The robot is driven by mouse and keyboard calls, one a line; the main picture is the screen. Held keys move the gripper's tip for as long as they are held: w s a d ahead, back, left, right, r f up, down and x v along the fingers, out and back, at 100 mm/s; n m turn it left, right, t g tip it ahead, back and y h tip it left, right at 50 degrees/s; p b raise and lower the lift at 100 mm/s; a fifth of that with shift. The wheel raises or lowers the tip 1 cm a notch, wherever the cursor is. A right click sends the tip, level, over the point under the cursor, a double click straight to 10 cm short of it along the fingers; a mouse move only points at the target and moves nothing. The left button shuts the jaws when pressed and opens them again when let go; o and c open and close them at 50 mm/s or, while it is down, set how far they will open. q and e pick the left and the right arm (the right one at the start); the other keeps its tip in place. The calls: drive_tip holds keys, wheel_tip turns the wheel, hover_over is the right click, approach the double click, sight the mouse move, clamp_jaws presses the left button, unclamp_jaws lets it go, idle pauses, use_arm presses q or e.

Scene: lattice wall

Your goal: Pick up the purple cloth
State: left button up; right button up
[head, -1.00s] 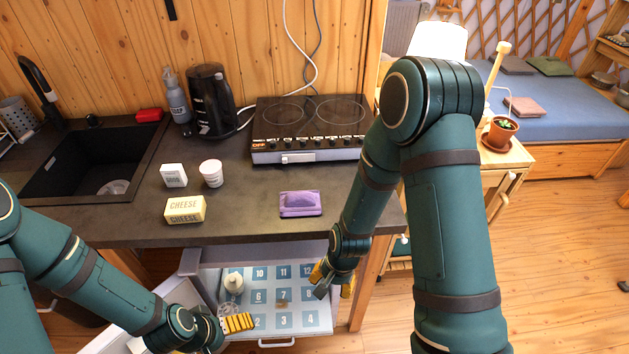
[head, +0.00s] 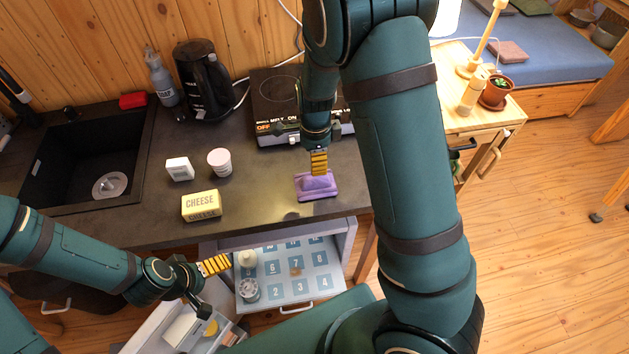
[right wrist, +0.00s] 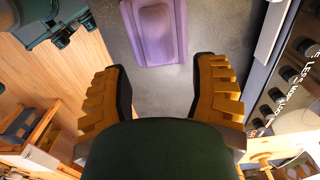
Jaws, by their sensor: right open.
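The purple cloth (head: 317,188) lies folded flat on the dark countertop, near its front edge. My right gripper (head: 319,172) is just over the cloth's back part in the head view and hides some of it. In the right wrist view my right gripper (right wrist: 163,75) is open and empty. There the cloth (right wrist: 160,30) lies beyond the fingertips, roughly in line with the gap between them; its far end is cut off by the frame. My left gripper (head: 217,286) is open and seems empty, low over the open drawers at the left.
A cheese box (head: 201,205), a small white box (head: 180,169) and a white cup (head: 219,162) stand left of the cloth. The hob (head: 275,95) is behind it. An open drawer with numbered squares (head: 297,262) juts out below the counter.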

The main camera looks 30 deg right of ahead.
sight(315, 179)
wheel_tip(315, 179, down, 3)
drive_tip(key=shift+w, duration=0.15)
drive_tip(key=shift+s+f, duration=0.2)
drive_tip(key=shift+f, duration=0.15)
wheel_tip(315, 179, down, 5)
drive_tip(key=shift+s+f+b, duration=0.1)
drive_tip(key=shift+b, duration=0.4)
clamp_jaws()
